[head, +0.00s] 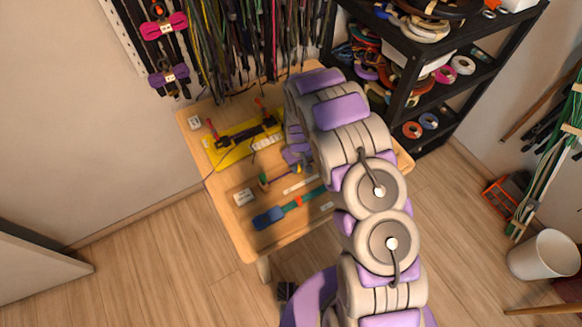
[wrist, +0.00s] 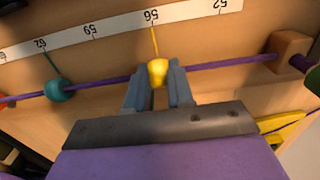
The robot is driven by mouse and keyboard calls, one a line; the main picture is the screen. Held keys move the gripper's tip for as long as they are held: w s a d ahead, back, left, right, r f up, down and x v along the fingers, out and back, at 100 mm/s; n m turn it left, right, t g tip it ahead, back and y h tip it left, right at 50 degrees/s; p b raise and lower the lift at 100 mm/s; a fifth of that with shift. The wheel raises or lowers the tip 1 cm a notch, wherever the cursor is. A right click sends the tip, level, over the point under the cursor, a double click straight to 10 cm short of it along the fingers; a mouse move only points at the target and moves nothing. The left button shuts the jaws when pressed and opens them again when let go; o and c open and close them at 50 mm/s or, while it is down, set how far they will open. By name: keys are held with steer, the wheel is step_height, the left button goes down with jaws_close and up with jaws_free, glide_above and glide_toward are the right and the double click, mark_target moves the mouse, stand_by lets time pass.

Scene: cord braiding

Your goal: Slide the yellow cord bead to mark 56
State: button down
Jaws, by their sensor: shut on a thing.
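The yellow cord bead (wrist: 158,72) is threaded on a purple cord (wrist: 225,64) in the wrist view. My gripper (wrist: 158,86) has one finger on each side of it and is shut on it. A thin yellow pointer rises from the bead to the white scale strip (wrist: 115,27). The pointer's tip meets the strip at or very close to the mark labelled 56. In the head view my gripper (head: 297,155) is over the table and largely covers the bead.
A teal bead (wrist: 60,90) sits on the same cord to the left, its pointer near 62. A wooden block (wrist: 290,48) holds the cord at right. The wooden table (head: 225,215) also carries a yellow board (head: 228,157) and a blue-handled tool (head: 268,217). A black shelf (head: 408,75) stands behind at right.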

steer(key=shift+a, duration=0.1)
steer(key=c, duration=1)
jaws_free()
steer(key=shift+o, duration=0.2)
steer(key=shift+r, duration=0.15)
step_height(320, 180, up, 17)
steer(key=p, duration=0.2)
